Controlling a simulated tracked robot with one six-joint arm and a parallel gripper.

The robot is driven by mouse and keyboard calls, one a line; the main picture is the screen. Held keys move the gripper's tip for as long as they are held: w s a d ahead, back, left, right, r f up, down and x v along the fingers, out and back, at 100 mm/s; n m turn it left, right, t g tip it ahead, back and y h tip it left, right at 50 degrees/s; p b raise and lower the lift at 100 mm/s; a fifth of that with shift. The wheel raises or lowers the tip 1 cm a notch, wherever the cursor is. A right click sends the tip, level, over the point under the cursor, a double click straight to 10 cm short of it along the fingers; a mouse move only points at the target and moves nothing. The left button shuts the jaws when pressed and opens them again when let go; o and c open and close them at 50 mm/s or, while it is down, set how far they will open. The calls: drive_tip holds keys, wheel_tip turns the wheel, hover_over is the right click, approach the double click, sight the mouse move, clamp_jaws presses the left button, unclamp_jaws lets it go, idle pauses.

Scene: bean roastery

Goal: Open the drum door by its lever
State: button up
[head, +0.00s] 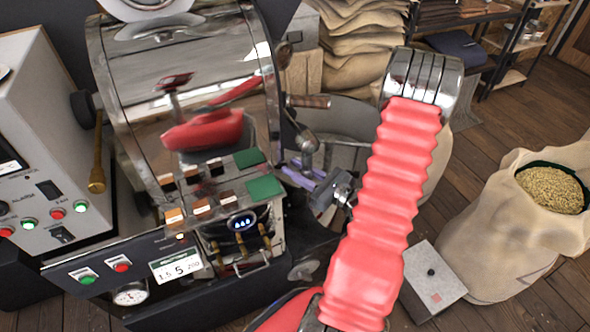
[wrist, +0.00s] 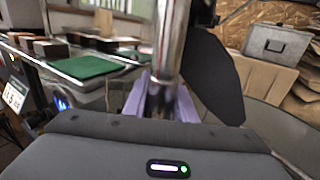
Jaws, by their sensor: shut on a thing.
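The shiny roaster drum (head: 185,60) stands at the left of the head view, with blurred red reflections on it. A chrome lever (head: 306,141) with a rounded end sticks out at the drum's right end. My gripper (head: 303,174) has purple fingers, at the lever's lower side. In the wrist view the chrome lever (wrist: 169,42) stands upright between my gripper's purple fingers (wrist: 160,102), which are shut on it. The fingertips are partly hidden by the lever and the gripper body. The door's face is turned away, and I cannot tell how far it stands open.
A wooden-handled rod (head: 308,101) juts out just above the lever. A round cooling pan (head: 345,117) lies behind the gripper. A grey box (head: 432,278) and an open sack of beans (head: 500,235) stand at the right. Bare floor shows beyond them.

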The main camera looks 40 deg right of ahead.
clamp_jaws()
